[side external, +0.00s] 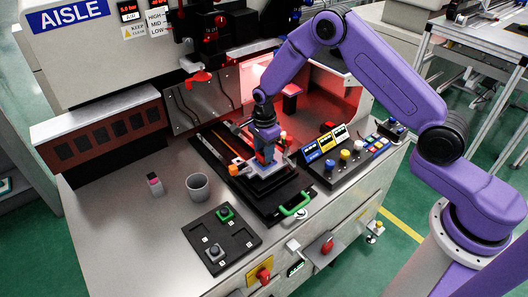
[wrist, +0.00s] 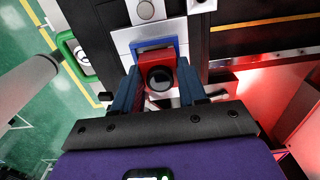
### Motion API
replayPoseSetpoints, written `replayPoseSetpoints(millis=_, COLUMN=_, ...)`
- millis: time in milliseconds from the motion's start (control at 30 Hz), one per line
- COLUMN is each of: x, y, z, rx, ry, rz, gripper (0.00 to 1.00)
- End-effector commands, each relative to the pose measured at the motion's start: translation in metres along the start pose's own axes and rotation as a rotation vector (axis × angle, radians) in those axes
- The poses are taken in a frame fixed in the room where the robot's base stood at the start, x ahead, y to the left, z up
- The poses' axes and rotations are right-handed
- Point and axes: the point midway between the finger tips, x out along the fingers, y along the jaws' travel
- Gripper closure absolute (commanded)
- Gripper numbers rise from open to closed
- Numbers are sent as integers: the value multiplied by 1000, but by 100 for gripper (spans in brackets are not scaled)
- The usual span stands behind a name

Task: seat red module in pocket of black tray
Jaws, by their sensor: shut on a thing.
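My gripper (wrist: 161,88) is shut on the red module (wrist: 147,60), which has a round black lens facing the wrist camera. The fingers grip it from both sides. A blue part (wrist: 154,44) shows just beyond the module. In the side view my gripper (side external: 264,157) points down over a silver plate (side external: 283,172) on the black slide fixture, and the module is mostly hidden. Whether the module touches the plate cannot be told.
A grey cup (side external: 197,187) and a small pink-topped bottle (side external: 154,184) stand left of the fixture. A green handle (side external: 295,206) sits at the fixture's front. A control box (side external: 340,158) with coloured knobs stands to the right. The bench's left front is clear.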

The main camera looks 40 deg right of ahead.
Motion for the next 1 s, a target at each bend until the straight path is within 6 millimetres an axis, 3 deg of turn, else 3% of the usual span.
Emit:
replayPoseSetpoints(millis=267, x=-34, y=6, z=-1, rx=0, ry=0, rz=-1, gripper=89)
replayPoseSetpoints(millis=600, x=-90, y=53, z=-9, rx=0, ry=0, rz=-3, gripper=89)
replayPoseSetpoints(millis=1000, x=-118, y=120, z=-20, rx=-1, ry=0, rz=-2, gripper=89)
